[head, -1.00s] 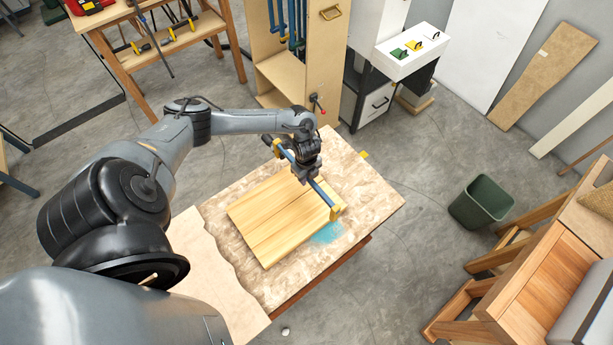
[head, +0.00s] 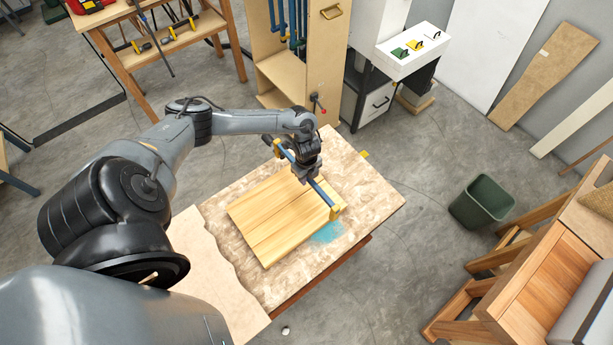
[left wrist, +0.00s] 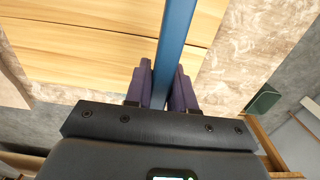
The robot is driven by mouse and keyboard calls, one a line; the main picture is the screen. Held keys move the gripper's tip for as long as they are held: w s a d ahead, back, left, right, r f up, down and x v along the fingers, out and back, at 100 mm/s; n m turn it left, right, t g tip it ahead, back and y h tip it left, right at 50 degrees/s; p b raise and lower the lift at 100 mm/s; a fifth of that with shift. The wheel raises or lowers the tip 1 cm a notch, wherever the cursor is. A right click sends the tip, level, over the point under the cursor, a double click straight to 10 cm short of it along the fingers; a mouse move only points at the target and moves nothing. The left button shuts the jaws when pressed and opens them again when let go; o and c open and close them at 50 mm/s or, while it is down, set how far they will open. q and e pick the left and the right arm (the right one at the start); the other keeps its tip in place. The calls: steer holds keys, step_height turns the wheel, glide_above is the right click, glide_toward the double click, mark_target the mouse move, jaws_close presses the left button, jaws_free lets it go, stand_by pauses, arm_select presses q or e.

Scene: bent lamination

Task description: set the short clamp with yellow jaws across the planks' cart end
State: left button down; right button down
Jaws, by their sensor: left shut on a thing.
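The clamp (head: 321,192) has a blue bar and yellow jaws. In the head view it lies along the far right end of the pale yellow planks (head: 276,218), with one yellow jaw near each plank edge. My left gripper (head: 305,177) is shut on the blue bar; the left wrist view shows the bar (left wrist: 176,40) between the two fingers (left wrist: 161,88). I cannot tell whether the jaws touch the planks. The planks lie side by side on the worktable and also show in the left wrist view (left wrist: 100,45). My right gripper is not in view.
The worktable (head: 375,195) has a mottled board top, with bare room right of the planks and a blue patch near their lower right corner. A wooden cabinet (head: 325,60) with hanging blue clamps stands behind. A green bin (head: 482,203) stands on the floor at right.

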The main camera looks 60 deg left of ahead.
arm_select(q)
steer(key=shift+f+b, duration=0.3)
steer(key=shift+f, duration=0.05)
steer(key=shift+f+b, duration=1.4)
steer(key=shift+f, duration=0.9)
steer(key=shift+f+b, duration=1.25)
steer(key=shift+f, duration=0.25)
steer(key=shift+f, duration=0.2)
steer(key=shift+f, duration=0.1)
